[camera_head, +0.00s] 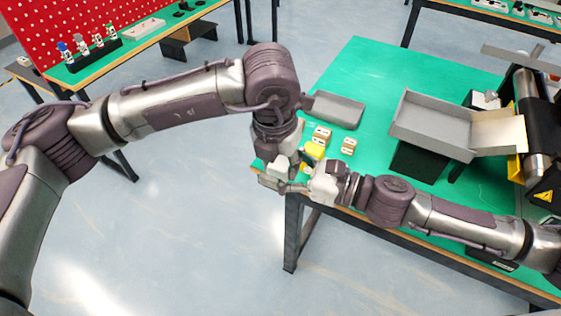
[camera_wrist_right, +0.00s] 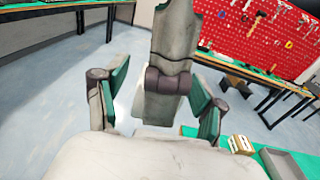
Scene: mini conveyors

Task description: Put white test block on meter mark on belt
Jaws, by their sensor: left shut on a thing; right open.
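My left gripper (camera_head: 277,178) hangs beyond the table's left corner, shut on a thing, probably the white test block. The block cannot be clearly made out there; the jaws and arm hide it. My right gripper (camera_head: 312,186) reaches in from the right and is close to the left one. In the right wrist view, my right gripper (camera_wrist_right: 160,108) is open, with green pads on both sides of a grey part of my left arm. The belt's meter mark cannot be made out.
The green table (camera_head: 375,75) carries small tan boxes (camera_head: 348,145), a yellow piece (camera_head: 314,151) and a grey tray (camera_head: 336,109). A grey chute tray (camera_head: 433,125) leads to the conveyor (camera_head: 534,125) at the right. Floor lies open left of the table.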

